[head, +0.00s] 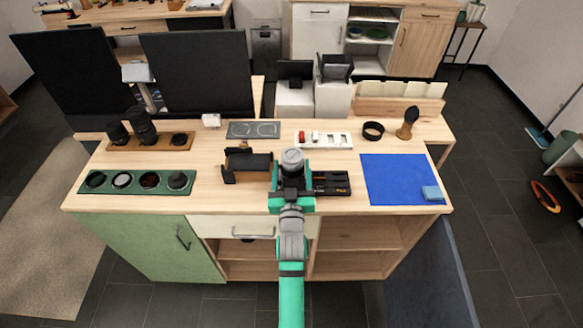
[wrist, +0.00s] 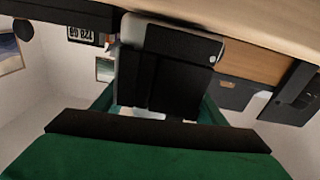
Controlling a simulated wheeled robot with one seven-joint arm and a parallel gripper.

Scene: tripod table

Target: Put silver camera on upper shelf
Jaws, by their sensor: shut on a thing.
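My gripper (head: 291,190) is over the front middle of the wooden desk, seen from behind with the arm in front of it. In the wrist view, my gripper (wrist: 160,112) is shut on a boxy thing with a black face and a silver edge, which looks like the silver camera (wrist: 178,65). In the head view the held camera is mostly hidden by my gripper and wrist. The desk's open shelves are at the lower right front, with an upper shelf (head: 355,236) and a lower compartment (head: 345,265) below it.
A black stand (head: 246,165) is just left of my gripper and a black tray (head: 331,183) just right. A green lens tray (head: 137,182) lies at left, a blue mat (head: 398,180) at right. Two monitors (head: 197,72) stand behind. A drawer (head: 238,228) is below.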

